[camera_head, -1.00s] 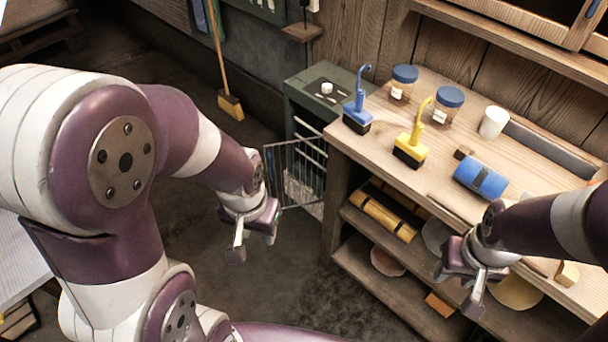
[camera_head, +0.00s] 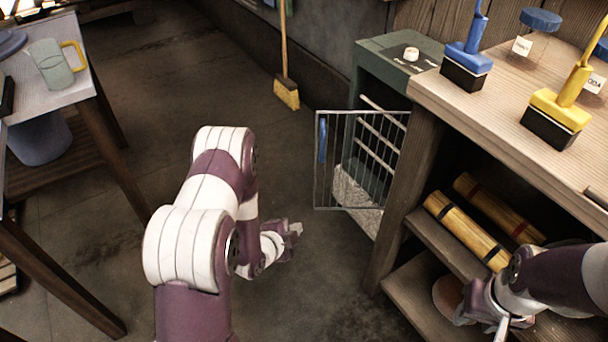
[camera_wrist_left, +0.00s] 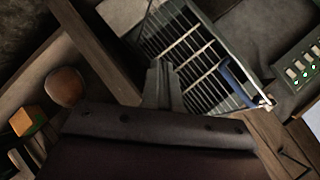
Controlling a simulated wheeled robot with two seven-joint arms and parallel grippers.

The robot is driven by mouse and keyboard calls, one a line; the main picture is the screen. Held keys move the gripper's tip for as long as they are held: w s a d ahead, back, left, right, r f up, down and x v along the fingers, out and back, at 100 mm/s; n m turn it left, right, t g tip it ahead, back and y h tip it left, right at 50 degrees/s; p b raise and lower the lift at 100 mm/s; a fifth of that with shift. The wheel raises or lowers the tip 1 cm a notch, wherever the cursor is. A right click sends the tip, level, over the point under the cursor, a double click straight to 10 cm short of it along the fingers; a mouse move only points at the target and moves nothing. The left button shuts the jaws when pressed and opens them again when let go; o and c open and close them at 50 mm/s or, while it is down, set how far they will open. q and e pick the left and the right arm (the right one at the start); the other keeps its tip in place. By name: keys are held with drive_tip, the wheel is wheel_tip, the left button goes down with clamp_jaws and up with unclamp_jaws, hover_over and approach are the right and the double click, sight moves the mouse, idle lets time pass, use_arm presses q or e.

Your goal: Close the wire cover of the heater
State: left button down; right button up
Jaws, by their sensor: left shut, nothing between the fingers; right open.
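The green heater (camera_head: 393,60) stands against the wall beside the wooden workbench, a white knob on its top. Its wire cover (camera_head: 345,165) stands swung open to the left, with a blue handle (camera_head: 322,140) at its free edge. In the left wrist view the cover (camera_wrist_left: 190,55) and its blue handle (camera_wrist_left: 238,85) lie just beyond my fingers. My left gripper (camera_head: 294,230) is shut and empty, low and left of the cover, apart from it in the head view. My right gripper (camera_head: 500,322) is open near the workbench shelves, its fingers partly cut off by the frame edge.
The workbench (camera_head: 425,90) is close to the heater's right, with brushes and jars on top and yellow rolls (camera_head: 468,230) on its shelf. A table (camera_head: 75,85) with a mug is at left. A broom (camera_head: 286,90) leans behind. Floor left of the cover is clear.

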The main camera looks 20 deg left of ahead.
use_arm(q)
drive_tip(key=w+r+m+t+h, duration=0.1)
drive_tip(key=w+r+m+t, duration=0.15)
drive_tip(key=r, duration=0.35)
drive_tip(key=w+r+m+t+h, duration=0.1)
drive_tip(key=w+r+m+t, duration=0.1)
drive_tip(key=r+m+t, duration=0.25)
drive_tip(key=w+g+b, duration=0.1)
drive_tip(key=w+b, duration=0.2)
drive_tip(key=w, duration=0.9)
drive_tip(key=shift+w+d+r, duration=0.2)
drive_tip(key=shift+w+d, duration=0.15)
drive_tip(key=shift+w, duration=0.05)
use_arm(e)
drive_tip(key=shift+w+a+f, duration=0.1)
drive_tip(key=shift+w+f, duration=0.15)
drive_tip(key=shift+f, duration=0.4)
drive_tip(key=shift+w+a+f, duration=0.1)
drive_tip(key=shift+w+f, duration=0.1)
drive_tip(key=shift+f, duration=0.45)
drive_tip(key=shift+f, duration=0.1)
